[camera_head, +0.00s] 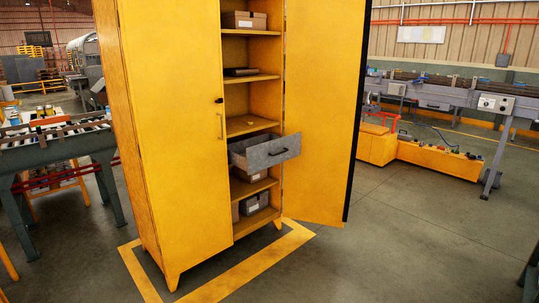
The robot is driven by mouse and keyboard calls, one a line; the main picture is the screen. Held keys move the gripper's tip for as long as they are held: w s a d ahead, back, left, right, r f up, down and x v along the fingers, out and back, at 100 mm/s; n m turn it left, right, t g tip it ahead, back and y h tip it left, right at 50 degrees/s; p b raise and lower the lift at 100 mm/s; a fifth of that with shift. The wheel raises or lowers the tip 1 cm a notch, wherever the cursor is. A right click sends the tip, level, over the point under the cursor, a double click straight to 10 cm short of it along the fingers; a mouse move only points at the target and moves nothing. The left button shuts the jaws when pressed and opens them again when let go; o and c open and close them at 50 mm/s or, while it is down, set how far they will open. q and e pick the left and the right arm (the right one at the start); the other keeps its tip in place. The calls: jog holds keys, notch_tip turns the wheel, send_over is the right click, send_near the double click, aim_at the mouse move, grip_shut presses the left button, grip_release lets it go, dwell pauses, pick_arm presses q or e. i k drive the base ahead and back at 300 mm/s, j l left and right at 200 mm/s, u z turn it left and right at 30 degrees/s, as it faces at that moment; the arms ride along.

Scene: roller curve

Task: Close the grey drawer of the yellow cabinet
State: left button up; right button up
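The yellow cabinet (172,130) stands in the middle of the head view. Its left door is shut and its right door (325,110) stands wide open. The grey drawer (272,152) sticks out of the cabinet at about mid height, pulled out well past the shelf edges. The drawer's open top shows a dark inside. Neither of my grippers shows in this view.
Shelves hold boxes (244,20) above and grey bins (254,203) below the drawer. A yellow floor line (245,280) runs around the cabinet. A roller conveyor (60,148) stands at left, machinery (440,95) at back right. The floor (410,235) at right is clear.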

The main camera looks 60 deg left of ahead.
aim_at(254, 155)
jog(key=u, duration=2.1)
jog(key=i, duration=0.05)
